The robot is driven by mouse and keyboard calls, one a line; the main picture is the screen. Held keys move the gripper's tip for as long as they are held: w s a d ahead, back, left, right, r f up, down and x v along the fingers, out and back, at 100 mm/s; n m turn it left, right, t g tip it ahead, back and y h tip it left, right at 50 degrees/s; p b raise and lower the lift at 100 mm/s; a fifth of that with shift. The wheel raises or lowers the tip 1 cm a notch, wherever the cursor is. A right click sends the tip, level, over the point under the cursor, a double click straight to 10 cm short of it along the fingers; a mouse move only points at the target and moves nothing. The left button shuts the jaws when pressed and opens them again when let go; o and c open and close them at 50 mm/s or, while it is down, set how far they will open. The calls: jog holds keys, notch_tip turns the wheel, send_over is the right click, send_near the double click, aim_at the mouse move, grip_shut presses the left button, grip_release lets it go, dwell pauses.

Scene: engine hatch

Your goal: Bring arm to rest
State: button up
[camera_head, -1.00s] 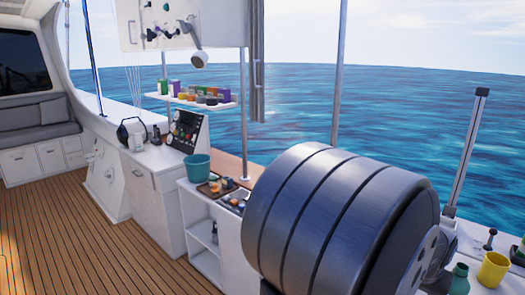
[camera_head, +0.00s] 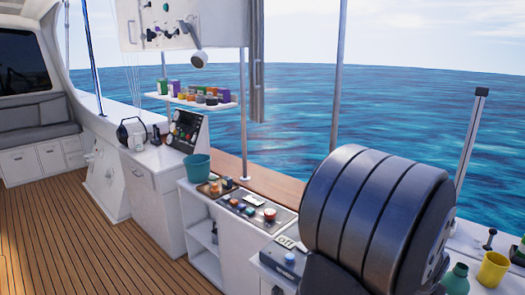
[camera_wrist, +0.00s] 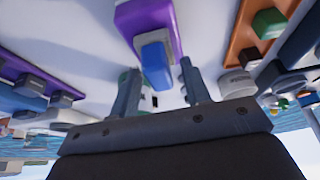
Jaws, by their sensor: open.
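My gripper (camera_wrist: 158,84) shows in the wrist view, where its two fingers stand apart with nothing clearly held between them. Beyond the fingertips is a purple block (camera_wrist: 176,28) with a blue knob-like part (camera_wrist: 156,66); I cannot tell how far off it is. In the head view a large dark grey ringed part of my arm (camera_head: 370,215) fills the lower right. My gripper cannot be made out in that view.
A counter with a teal bucket (camera_head: 197,167), a control panel (camera_head: 258,208) and a grey device (camera_head: 286,258) runs beside my arm. A yellow cup (camera_head: 493,268) and green bottle (camera_head: 456,280) stand at right. The wooden deck (camera_head: 95,235) is clear.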

notch_tip(320, 180, up, 4)
jog(key=shift+s+d+r, duration=0.1)
jog(key=shift+s+r, duration=0.05)
jog(key=shift+r, duration=0.1)
jog(key=s+d+r, duration=0.2)
jog(key=s+r, duration=0.5)
jog(key=s, duration=0.4)
jog(key=s+d+f, duration=0.2)
jog(key=d, duration=1.2)
jog(key=s+d+f, duration=0.2)
jog(key=d+f, duration=0.1)
jog(key=d, duration=1.1)
jog(key=shift+s+d+f, duration=0.2)
jog(key=shift+s+d, duration=0.2)
